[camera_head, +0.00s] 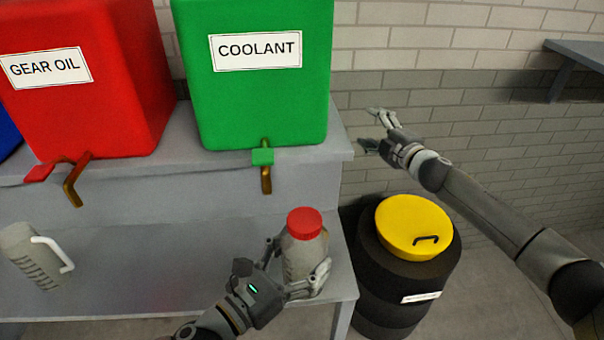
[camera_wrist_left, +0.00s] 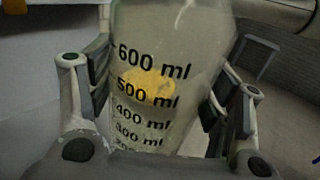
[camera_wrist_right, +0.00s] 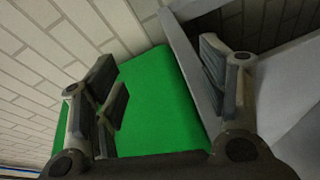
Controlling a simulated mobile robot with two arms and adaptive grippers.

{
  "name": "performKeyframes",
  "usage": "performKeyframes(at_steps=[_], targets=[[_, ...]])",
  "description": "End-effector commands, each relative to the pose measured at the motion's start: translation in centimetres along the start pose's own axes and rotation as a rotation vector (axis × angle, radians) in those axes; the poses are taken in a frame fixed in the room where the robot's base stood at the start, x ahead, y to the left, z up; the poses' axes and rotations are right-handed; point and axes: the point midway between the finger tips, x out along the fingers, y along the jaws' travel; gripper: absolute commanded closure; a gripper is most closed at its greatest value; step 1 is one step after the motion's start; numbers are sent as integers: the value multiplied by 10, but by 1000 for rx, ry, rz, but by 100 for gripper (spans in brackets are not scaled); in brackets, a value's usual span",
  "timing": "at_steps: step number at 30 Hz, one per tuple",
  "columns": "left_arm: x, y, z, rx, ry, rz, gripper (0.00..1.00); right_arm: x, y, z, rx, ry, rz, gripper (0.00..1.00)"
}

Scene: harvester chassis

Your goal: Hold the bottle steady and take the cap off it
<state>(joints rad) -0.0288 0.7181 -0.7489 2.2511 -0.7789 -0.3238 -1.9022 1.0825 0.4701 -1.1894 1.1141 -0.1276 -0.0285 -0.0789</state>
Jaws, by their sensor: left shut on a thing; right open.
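A clear bottle (camera_head: 303,255) with a red cap (camera_head: 305,223) stands upright at the right end of the lower grey shelf. My left gripper (camera_head: 302,272) is shut around the bottle's body, below the cap. In the left wrist view the bottle (camera_wrist_left: 158,85) shows black millilitre marks, with a finger on each side; its cap is out of that view. My right gripper (camera_head: 374,129) is open and empty, up and to the right of the bottle, in front of the brick wall. In the right wrist view nothing is between its fingers (camera_wrist_right: 165,85) except the background.
A green COOLANT tank (camera_head: 262,100) and a red GEAR OIL tank (camera_head: 95,110), both with taps, stand on the upper shelf. A grey jug (camera_head: 30,258) sits at left. A black drum with a yellow lid (camera_head: 405,222) stands right of the shelf (camera_head: 150,270).

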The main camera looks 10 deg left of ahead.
Motion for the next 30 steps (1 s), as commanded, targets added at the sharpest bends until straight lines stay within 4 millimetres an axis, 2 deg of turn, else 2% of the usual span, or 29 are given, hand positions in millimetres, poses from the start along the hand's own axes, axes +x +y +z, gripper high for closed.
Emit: performKeyframes(at_steps=[1, 3, 9, 15, 20, 22, 26, 30], targets=[[0, 0, 0, 0, -1, 0, 94, 2, 27, -12, -53, 35, 19, 33], [0, 0, 0, 0, -1, 0, 94, 2, 58, -30, -122, 83, 37, 33], [0, 0, 0, 0, -1, 0, 94, -9, 133, -77, -330, 205, 69, 33], [0, 0, 0, 0, -1, 0, 94, -33, 190, -113, -529, 293, 74, 33], [0, 0, 0, 0, -1, 0, 94, -58, 226, -132, -677, 342, 62, 33], [0, 0, 0, 0, -1, 0, 94, -67, 228, -162, -731, 418, 33, 33], [0, 0, 0, 0, -1, 0, 94, -76, 204, -224, -761, 597, -64, 33], [0, 0, 0, 0, -1, 0, 94, -95, 170, -282, -801, 775, -211, 33]])
